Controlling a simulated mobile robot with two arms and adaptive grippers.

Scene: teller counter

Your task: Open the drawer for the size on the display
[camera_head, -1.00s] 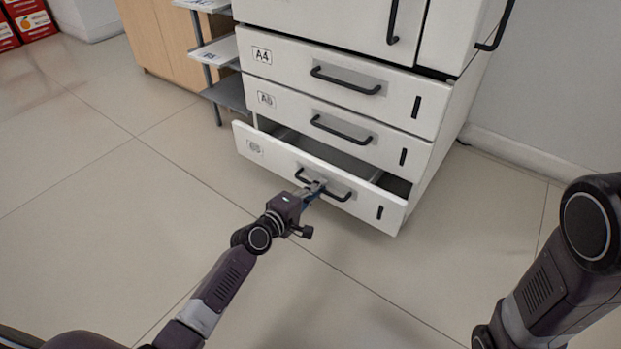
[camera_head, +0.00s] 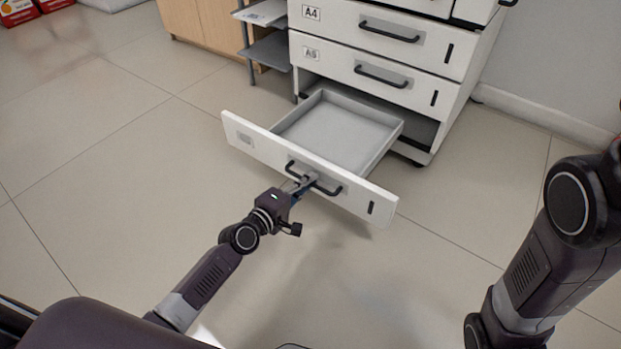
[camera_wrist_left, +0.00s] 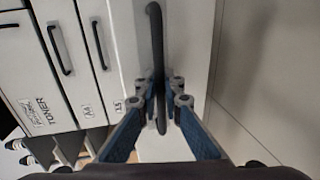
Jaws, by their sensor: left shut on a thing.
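The bottom drawer (camera_head: 362,199) of the white cabinet is pulled far out, and its grey, empty-looking inside shows. Its label is too faint to read. My left gripper (camera_head: 304,183) is shut on the black drawer handle (camera_head: 291,166). In the left wrist view the handle (camera_wrist_left: 156,40) runs between the blue-padded fingers. Above it, the A5 drawer (camera_head: 335,66) and the A4 drawer (camera_head: 341,24) are shut. No size display is in view. My right arm shows at the right, but its gripper is out of the frame.
A grey shelf rack (camera_head: 270,50) and a wooden cabinet (camera_head: 206,35) stand left of the drawers. Red boxes (camera_head: 18,12) are at the far left. The tiled floor (camera_head: 110,130) left of the drawer is clear.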

